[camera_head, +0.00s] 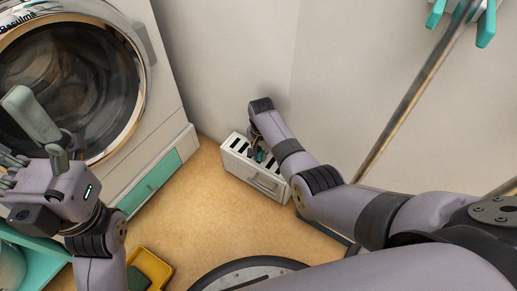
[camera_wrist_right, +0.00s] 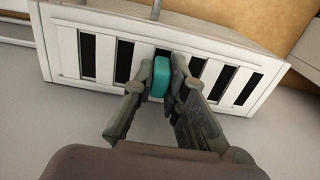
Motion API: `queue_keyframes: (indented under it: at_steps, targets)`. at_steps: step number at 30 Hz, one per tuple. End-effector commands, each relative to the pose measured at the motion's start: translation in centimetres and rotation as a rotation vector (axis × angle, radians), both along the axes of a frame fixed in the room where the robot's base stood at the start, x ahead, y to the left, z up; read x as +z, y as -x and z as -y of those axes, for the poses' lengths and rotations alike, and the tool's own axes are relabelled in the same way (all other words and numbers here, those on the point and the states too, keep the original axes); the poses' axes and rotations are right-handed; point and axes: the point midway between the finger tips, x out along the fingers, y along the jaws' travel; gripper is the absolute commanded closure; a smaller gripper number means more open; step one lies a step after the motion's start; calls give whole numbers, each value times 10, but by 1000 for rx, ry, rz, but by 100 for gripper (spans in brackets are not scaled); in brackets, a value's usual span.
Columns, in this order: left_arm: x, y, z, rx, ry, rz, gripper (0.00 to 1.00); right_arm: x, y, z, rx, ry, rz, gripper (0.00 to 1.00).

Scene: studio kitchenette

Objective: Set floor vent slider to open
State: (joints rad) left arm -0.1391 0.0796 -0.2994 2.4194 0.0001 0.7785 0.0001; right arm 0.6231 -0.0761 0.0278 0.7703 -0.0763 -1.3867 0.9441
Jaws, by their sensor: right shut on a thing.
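The floor vent (camera_head: 237,166) is a white box with a row of dark slots, standing on the floor by the wall. In the right wrist view the vent (camera_wrist_right: 67,50) fills the top. Its teal slider (camera_wrist_right: 160,78) is near the middle of the slot row. My right gripper (camera_wrist_right: 162,74) is shut on the slider, one finger on each side. In the head view my right gripper (camera_head: 258,152) reaches down onto the vent's top, and its fingers are small there. My left gripper (camera_head: 20,138) is raised at the left, its fingers apart and empty, away from the vent.
A washing machine (camera_head: 160,100) stands at the left, with a teal drawer front (camera_head: 150,180) below. A metal pole (camera_head: 410,100) slants down at the right. A yellow tray (camera_head: 152,265) lies at the bottom. Floor (camera_head: 210,220) is clear in front of the vent.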

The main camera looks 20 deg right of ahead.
Motion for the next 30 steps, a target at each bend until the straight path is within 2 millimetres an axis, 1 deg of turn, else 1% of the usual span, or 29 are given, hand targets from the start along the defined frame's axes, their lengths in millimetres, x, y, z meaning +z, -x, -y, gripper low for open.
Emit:
queue_keyframes:
  at_steps: [1,8,9,17,26,30]
  targets:
    - [0,0,0,0,-1,-2,28,-1,3,2,0,4,-11,100]
    - [0,0,0,-1,0,0,28,-2,5,3,1,6,-16,100]
    - [0,0,0,-1,0,0,28,-2,5,3,1,6,-16,85]
    - [0,0,0,-1,0,0,28,-2,4,3,0,5,-14,68]
    - [0,1,0,0,0,3,28,-1,3,2,1,4,-8,67]
    - [0,1,0,0,0,3,28,6,2,2,1,4,-6,67]
